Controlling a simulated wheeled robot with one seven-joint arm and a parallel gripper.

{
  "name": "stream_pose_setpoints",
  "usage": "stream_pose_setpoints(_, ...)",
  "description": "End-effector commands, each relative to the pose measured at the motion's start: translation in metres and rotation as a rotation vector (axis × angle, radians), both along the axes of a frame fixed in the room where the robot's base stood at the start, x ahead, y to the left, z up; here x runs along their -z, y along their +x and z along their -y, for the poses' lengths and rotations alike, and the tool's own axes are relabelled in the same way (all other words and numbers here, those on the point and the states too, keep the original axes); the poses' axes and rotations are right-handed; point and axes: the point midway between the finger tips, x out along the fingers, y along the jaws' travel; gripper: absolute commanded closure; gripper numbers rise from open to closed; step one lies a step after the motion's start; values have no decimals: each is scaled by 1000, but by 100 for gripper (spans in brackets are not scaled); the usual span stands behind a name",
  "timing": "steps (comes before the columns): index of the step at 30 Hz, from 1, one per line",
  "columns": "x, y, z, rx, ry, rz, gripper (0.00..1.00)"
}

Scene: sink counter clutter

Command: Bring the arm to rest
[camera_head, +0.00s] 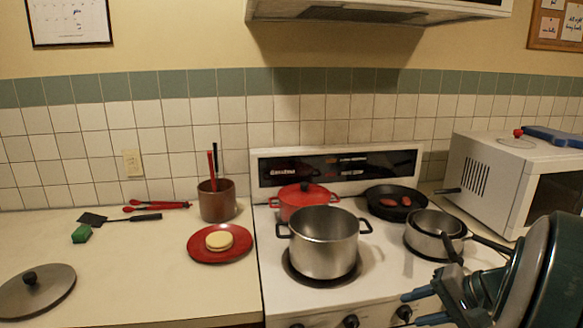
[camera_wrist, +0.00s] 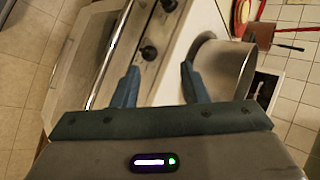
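My gripper (camera_head: 422,306) is at the lower right of the head view, in front of the stove's right side. In the wrist view its two fingers (camera_wrist: 160,86) stand apart with nothing between them, so it is open and empty. Past the fingertips the wrist view shows the stove's front panel and dark knobs (camera_wrist: 149,52). The steel pot (camera_wrist: 224,66) is right of the fingers there. I cannot tell whether a finger touches it in that view, but in the head view the pot (camera_head: 323,249) stands apart on the front left burner.
The stove also holds a red pot (camera_head: 303,197), a black pan (camera_head: 396,203) and nested saucepans (camera_head: 434,232). A microwave (camera_head: 500,180) stands at the right. On the left counter are a red plate (camera_head: 220,255), a utensil crock (camera_head: 217,205) and a lid (camera_head: 36,290). The counter's front middle is clear.

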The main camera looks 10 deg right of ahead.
Motion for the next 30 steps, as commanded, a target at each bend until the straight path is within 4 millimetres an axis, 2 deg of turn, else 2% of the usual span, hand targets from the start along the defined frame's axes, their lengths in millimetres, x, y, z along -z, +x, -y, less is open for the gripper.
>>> stream_pose_setpoints(1,1,-5,-26,-67,-53,-37,60)
stream_pose_setpoints(3,5,-15,-53,-141,-128,-89,60)
stream_pose_setpoints(7,11,-37,-91,-269,-289,-152,60)
stream_pose_setpoints(12,17,-66,-124,-411,-522,-164,60)
stream_pose_setpoints(16,18,-82,-139,-498,-687,-124,60)
stream_pose_setpoints(21,17,-92,-148,-564,-833,-56,60)
stream_pose_setpoints(30,16,-95,-150,-585,-888,-23,60)
